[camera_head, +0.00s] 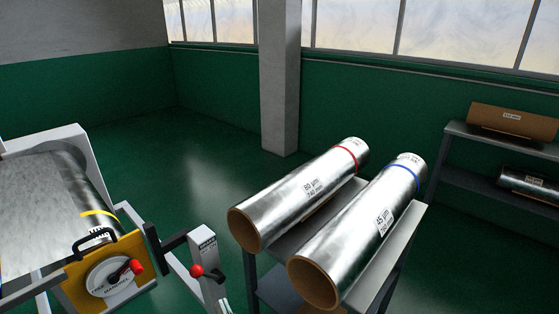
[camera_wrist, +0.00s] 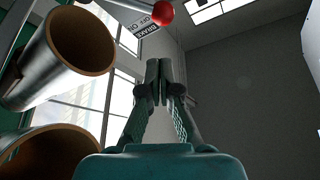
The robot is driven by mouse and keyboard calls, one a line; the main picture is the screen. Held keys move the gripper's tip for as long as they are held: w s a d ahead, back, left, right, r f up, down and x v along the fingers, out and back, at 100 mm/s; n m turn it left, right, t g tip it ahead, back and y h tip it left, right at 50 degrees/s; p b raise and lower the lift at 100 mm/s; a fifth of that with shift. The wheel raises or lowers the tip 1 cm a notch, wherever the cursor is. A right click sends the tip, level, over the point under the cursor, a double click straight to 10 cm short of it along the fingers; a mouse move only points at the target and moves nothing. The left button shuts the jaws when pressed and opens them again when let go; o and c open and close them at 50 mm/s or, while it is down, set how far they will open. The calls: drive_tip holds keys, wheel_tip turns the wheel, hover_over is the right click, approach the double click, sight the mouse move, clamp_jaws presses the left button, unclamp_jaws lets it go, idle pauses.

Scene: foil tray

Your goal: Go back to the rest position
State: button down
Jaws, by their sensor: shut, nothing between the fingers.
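My gripper (camera_wrist: 160,82) shows in the wrist view, pointing up the picture, with its fingers together and nothing between them. It is not seen in the head view. In the wrist view a brake lever with a red knob (camera_wrist: 164,12) and a printed label is above the fingertips, apart from them. In the head view the same kind of red-knobbed lever (camera_head: 197,271) is on a grey post right of the machine. Two foil rolls lie on a rack, one with a red band (camera_head: 300,192) and one with a blue band (camera_head: 365,230).
A machine with a wide foil roll (camera_head: 45,205) and a yellow panel (camera_head: 75,290) with a dial stands at the left. The roll rack (camera_head: 405,240) is right of centre. A shelf (camera_head: 460,165) with more rolls stands far right. A grey pillar (camera_head: 280,80) is behind. Open green floor lies between.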

drive_tip(key=s+d+f+h, duration=0.35)
drive_tip(key=s+d, duration=0.45)
drive_tip(key=d, duration=0.3)
drive_tip(key=s+d+f+h, duration=0.3)
drive_tip(key=s+d+f, duration=0.2)
drive_tip(key=s+d, duration=0.45)
drive_tip(key=s+d+r+g+h, duration=0.1)
drive_tip(key=s+d+r+h, duration=0.2)
drive_tip(key=s+d, duration=0.4)
drive_tip(key=s+d+r+g+h, duration=0.2)
drive_tip(key=s+d+r+h, duration=0.2)
drive_tip(key=s, duration=1)
drive_tip(key=d, duration=0.3)
drive_tip(key=shift+s+m, duration=0.15)
drive_tip(key=shift+m, duration=0.15)
